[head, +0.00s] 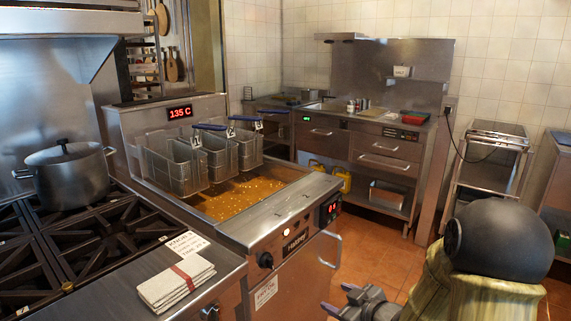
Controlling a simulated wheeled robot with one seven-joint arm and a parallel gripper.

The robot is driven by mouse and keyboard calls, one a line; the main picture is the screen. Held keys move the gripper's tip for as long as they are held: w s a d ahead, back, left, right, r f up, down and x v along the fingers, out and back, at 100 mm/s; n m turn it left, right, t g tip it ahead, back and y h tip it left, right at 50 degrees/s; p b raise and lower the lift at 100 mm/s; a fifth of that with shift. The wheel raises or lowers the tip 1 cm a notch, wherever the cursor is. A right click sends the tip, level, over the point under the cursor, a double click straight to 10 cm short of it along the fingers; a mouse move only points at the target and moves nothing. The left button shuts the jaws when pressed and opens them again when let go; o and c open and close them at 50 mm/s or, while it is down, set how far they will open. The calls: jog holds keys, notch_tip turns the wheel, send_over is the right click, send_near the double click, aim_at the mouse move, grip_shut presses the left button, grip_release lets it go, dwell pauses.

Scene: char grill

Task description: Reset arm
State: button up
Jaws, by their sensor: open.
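My gripper (338,297) shows at the bottom of the head view, right of the centre. Its two grey fingers with purple tips are apart, and I see nothing between them. It is in front of the fryer (290,226), low and close to the fryer's front side. My arm is at the lower right, with a dark rounded joint and a yellowish sleeve.
Fry baskets (180,165) hang above bubbling oil (240,197). A lidded pot (68,172) stands on the stove (75,235) at left. A folded towel (176,283) lies near the front edge. Counters (370,150) and a cart (490,165) stand behind; orange floor is open between.

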jog(key=s+d+m+g+h, duration=0.2)
jog(key=s+m+g+h, duration=0.6)
jog(key=s, duration=1)
notch_tip(320, 180, up, 27)
jog(key=m+y+p, duration=0.1)
jog(key=p, duration=2.6)
jog(key=shift+s+a+f+g+p, duration=0.15)
jog(key=shift+s+g+p, duration=0.15)
